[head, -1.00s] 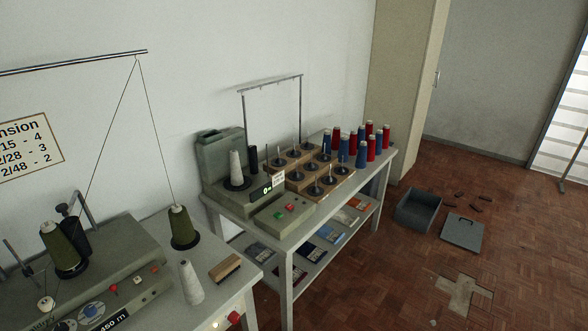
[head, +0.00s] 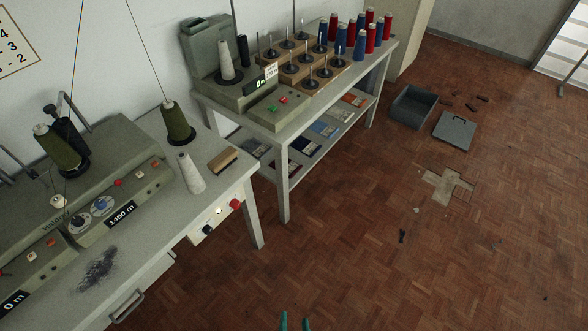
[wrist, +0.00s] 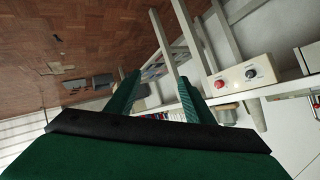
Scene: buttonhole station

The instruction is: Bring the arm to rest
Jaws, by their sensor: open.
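My gripper (head: 295,322) shows only as two green fingertips at the bottom edge of the head view, over the bare floor. The fingers stand apart with nothing between them. In the wrist view my gripper (wrist: 158,90) is also open and empty, its two green fingers reaching out from the dark palm edge. The rest of my arm is out of the head view.
The winding table (head: 205,222) stands left of my gripper, with a control box (wrist: 245,76) on its front. A spool table (head: 285,187) stands behind. An open grey bin (head: 411,107) and its lid (head: 454,132) lie on the floor. The floor around my gripper is clear.

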